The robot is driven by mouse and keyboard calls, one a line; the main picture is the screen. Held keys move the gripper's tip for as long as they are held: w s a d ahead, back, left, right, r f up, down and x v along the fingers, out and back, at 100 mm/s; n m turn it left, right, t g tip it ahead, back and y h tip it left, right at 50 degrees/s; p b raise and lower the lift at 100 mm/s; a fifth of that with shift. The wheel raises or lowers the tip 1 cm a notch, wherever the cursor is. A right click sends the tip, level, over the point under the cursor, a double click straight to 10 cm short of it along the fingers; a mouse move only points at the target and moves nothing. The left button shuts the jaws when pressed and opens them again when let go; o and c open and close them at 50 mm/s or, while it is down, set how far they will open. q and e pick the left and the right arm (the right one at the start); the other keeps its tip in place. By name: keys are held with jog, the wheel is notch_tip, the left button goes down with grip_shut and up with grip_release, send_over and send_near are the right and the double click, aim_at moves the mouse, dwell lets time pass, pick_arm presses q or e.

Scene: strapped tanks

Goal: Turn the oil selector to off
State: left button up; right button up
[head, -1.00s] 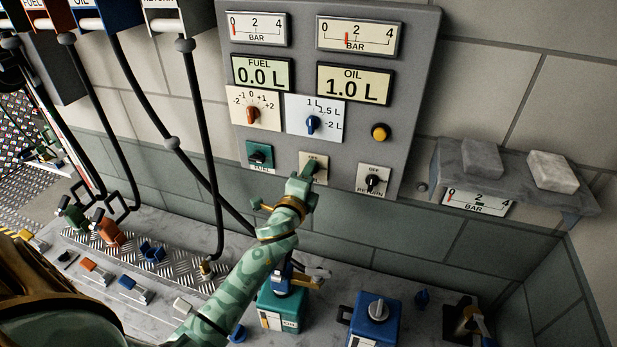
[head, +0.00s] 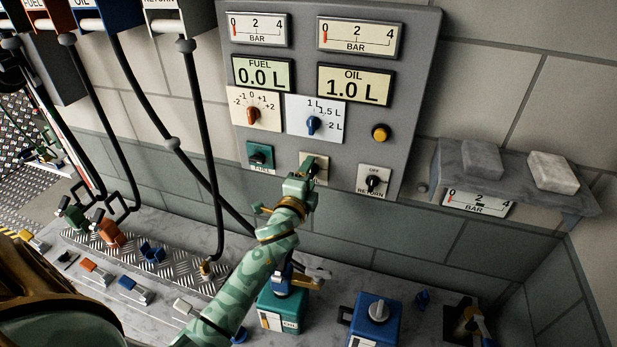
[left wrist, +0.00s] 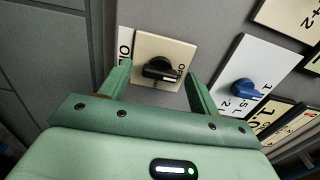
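The oil selector is a black knob (left wrist: 160,68) on a cream plate marked OIL and OFF. In the left wrist view its bar points toward the OFF mark. In the head view its plate (head: 320,160) is at the bottom middle of the grey panel, partly hidden by my left gripper (head: 305,173). In the left wrist view the gripper (left wrist: 157,80) is open, with its green fingers apart on both sides of the knob and a gap to each. I cannot tell the depth between fingertips and plate. My right gripper is not in view.
The fuel selector (head: 260,155) and return selector (head: 373,180) flank the plate. A blue-knobbed litre dial (head: 313,124) sits above. The oil display (head: 354,84) reads 1.0 L. A green tank (head: 283,307) and blue tank (head: 376,322) stand below. A shelf (head: 520,180) juts out at right.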

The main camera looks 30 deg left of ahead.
pick_arm(q)
jog(key=shift+s, duration=0.1)
jog(key=b+v, duration=0.2)
jog(key=v, duration=1.4)
jog(key=shift+s+f, duration=0.1)
